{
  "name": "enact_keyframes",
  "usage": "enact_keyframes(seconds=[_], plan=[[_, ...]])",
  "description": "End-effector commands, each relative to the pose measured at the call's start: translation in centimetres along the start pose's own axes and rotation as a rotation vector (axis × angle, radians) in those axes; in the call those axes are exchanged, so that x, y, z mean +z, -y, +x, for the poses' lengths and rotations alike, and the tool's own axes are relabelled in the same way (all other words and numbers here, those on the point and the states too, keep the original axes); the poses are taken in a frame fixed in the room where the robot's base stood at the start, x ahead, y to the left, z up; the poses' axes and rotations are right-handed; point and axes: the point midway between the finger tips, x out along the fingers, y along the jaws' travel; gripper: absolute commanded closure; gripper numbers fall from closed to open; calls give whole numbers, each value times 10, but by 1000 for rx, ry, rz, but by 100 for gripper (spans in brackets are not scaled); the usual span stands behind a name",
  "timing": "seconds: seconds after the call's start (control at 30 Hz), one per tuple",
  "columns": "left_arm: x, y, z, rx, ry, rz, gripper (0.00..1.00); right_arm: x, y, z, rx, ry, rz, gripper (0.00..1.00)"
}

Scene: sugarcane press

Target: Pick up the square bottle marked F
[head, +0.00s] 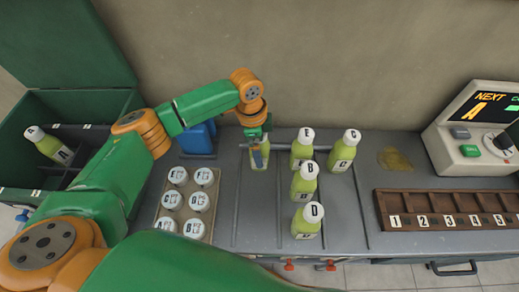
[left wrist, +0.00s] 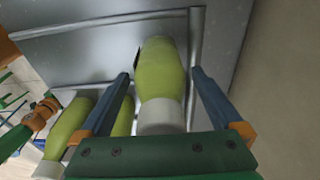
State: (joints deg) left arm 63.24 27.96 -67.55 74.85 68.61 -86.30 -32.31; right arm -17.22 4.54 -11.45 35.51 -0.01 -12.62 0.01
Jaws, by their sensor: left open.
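My left gripper (head: 257,155) is open over a yellow-green bottle (head: 265,161) at the back of the grey table. In the left wrist view my left gripper (left wrist: 160,76) has one blue finger on each side of this bottle (left wrist: 160,75), apart from it. Its white cap points toward the palm. Its letter is hidden, so I cannot read an F. Other bottles stand to its right: E (head: 302,147), C (head: 343,151), B (head: 304,183) and D (head: 307,221). My right gripper is not in view.
A tray (head: 209,234) of several lettered white-topped items stands at front left. A green crate (head: 18,196) at left holds bottle A (head: 48,147). A numbered brown rack (head: 447,222) and a console (head: 470,128) showing "NEXT A" are at right. Low rails divide the table.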

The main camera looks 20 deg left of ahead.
Motion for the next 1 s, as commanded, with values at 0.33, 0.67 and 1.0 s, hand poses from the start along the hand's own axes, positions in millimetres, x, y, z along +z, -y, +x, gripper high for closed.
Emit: enact_keyframes(seconds=[0.33,0.67,1.0], plan=[[0,0,0,0,-1,0,68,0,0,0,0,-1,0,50],[0,0,-1,-1,-1,-1,100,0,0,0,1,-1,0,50],[-3,-6,-41,-2,-6,3,100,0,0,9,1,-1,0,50]])
